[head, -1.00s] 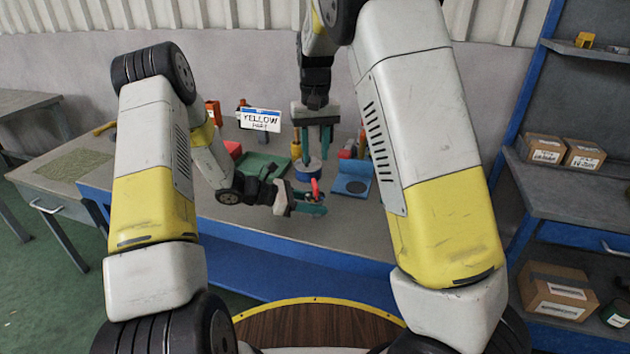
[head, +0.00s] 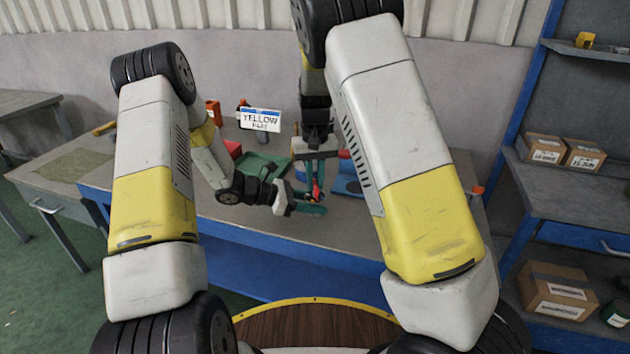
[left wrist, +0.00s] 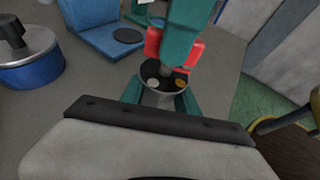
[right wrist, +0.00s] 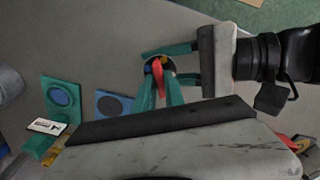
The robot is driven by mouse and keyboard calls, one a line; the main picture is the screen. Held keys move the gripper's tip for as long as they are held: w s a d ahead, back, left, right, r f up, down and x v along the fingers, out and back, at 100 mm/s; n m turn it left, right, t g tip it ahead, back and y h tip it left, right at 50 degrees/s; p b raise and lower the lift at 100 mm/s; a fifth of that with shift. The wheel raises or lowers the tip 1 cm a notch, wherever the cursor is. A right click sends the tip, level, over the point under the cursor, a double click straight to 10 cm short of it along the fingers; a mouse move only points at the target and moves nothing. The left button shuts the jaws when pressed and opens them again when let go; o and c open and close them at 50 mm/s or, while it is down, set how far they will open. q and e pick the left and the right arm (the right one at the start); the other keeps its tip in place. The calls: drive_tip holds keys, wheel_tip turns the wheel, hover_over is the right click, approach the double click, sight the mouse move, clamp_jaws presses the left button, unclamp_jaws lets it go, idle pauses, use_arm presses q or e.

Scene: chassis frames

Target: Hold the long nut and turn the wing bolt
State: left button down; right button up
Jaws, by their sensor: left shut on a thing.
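My left gripper (head: 312,201) is shut on the long nut, a short dark upright cylinder (left wrist: 163,90) between its teal fingers. Coloured dots show on its dark top. The red wing bolt (right wrist: 159,78) is at the nut's top; it also shows in the left wrist view (left wrist: 153,44). How far it sits in the nut is hidden. My right gripper (right wrist: 166,90) points down from above. Its teal fingers lie close beside the red wing, and I cannot tell whether they press on it. In the head view the two grippers largely hide the nut and bolt.
A blue cylinder with a dark knob (left wrist: 32,60) and a blue plate with a dark disc (left wrist: 103,32) stand nearby on the workbench. A white sign reading YELLOW (head: 260,119) stands behind. A green tray (head: 262,163) lies left of the grippers.

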sight(315, 183)
clamp_jaws()
drive_tip(key=shift+m, duration=2.9)
drive_tip(key=shift+a, duration=0.1)
drive_tip(key=o, duration=0.6)
unclamp_jaws()
drive_tip(key=shift+c, duration=0.2)
wheel_tip(315, 183, up, 12)
